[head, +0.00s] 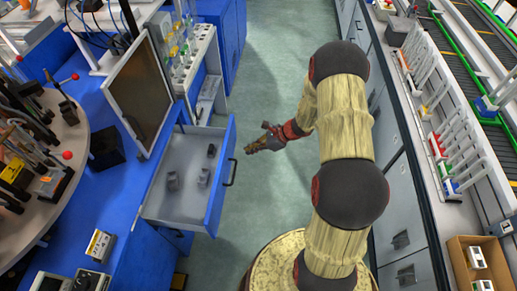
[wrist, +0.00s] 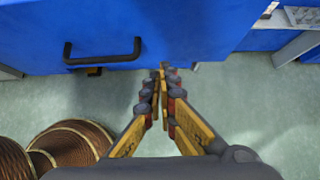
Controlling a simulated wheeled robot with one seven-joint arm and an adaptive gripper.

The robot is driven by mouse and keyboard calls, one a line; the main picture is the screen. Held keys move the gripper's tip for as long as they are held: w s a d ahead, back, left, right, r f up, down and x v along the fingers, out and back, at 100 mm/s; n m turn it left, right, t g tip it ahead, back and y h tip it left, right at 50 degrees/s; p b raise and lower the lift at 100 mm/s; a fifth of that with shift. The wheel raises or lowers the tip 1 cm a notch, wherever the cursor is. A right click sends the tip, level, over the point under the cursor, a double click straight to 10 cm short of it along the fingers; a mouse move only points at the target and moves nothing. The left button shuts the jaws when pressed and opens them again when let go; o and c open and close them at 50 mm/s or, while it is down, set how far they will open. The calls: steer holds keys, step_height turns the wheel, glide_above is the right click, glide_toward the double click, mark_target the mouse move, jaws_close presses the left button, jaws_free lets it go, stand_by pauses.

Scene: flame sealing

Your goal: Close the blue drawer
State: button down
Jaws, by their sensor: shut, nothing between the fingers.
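The blue drawer (head: 218,180) is pulled out from the blue workbench on the left in the head view. A few small dark grey parts lie on its pale inner floor. Its front with a black handle (wrist: 103,50) fills the top of the wrist view. My gripper (head: 250,149) is shut and empty in the head view, just right of the drawer front near its far end. In the wrist view my gripper (wrist: 163,72) has its fingertips together near the drawer front's lower edge, right of the handle. I cannot tell whether they touch it.
A dark monitor (head: 140,95) stands on the blue bench behind the drawer. A round table with tools (head: 75,165) is at far left. Grey cabinets (head: 398,190) and a counter line the right side. Open green floor (head: 270,70) lies between.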

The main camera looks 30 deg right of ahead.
mark_target(230, 155)
steer(key=shift+w+a+f+b, duration=0.3)
steer(key=shift+w+a, duration=0.25)
steer(key=shift+a, duration=0.2)
steer(key=shift+w+a+f+b, duration=0.25)
steer(key=shift+w+a, duration=0.25)
steer(key=shift+a, duration=0.2)
steer(key=shift+w+a+f+b, duration=0.2)
steer(key=shift+w+a+b, duration=0.1)
steer(key=shift+w+a, duration=0.35)
steer(key=shift+s+a, duration=0.1)
steer(key=w+a, duration=0.4)
steer(key=a, duration=0.2)
steer(key=w+a, duration=0.5)
steer(key=a, duration=0.2)
steer(key=w+a, duration=0.5)
steer(key=a, duration=0.2)
steer(key=shift+w, duration=0.2)
steer(key=shift+w+a, duration=0.1)
steer(key=shift+w, duration=0.05)
steer(key=shift+r, duration=0.1)
